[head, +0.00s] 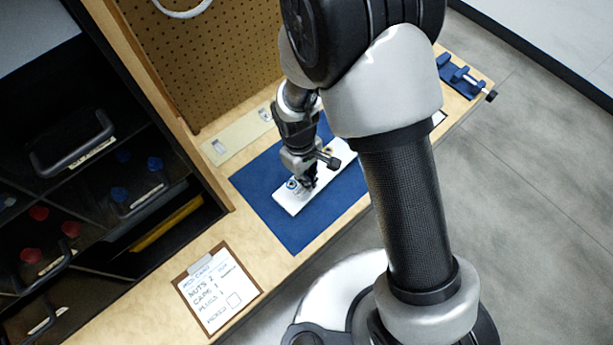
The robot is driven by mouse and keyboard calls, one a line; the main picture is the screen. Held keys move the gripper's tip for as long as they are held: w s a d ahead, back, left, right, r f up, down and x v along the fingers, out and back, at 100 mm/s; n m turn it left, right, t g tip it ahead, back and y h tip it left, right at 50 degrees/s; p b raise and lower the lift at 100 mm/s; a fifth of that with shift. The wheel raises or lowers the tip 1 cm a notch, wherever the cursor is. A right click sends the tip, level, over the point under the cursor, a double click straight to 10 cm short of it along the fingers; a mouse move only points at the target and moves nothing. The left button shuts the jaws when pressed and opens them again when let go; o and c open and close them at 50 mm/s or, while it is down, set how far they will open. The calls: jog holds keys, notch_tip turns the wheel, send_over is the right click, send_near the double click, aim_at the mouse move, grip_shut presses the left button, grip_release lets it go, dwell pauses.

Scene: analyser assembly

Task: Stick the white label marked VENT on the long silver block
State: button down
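A long pale silver-white block (287,203) lies diagonally on a blue mat (262,180) on the workbench. Small round fittings show on top of it. My gripper (307,184) points down at the block's lower-left half, at or just above its top face. The fingers are small and dark here, so I cannot tell whether they are open or hold anything. I cannot make out a white label marked VENT. A cream strip (238,137) with small pale pieces at both ends lies behind the mat; no writing on it is readable. My arm hides the right part of the mat.
A clipboard with a handwritten card (217,287) lies at the bench's front left. Dark shelving with bins (90,195) stands on the left, a pegboard (200,60) behind. A blue clamp-like fixture (460,75) sits at the far right end.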

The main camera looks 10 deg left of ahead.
jog(key=shift+f+b, duration=0.95)
jog(key=shift+f, duration=0.6)
dwell(3.1)
jog(key=c, duration=2.3)
grip_release()
jog(key=o, duration=0.6)
jog(key=shift+o, duration=0.3)
jog(key=o, duration=0.5)
jog(key=shift+r, duration=0.15)
jog(key=shift+r+p, duration=2.75)
jog(key=shift+r, duration=0.65)
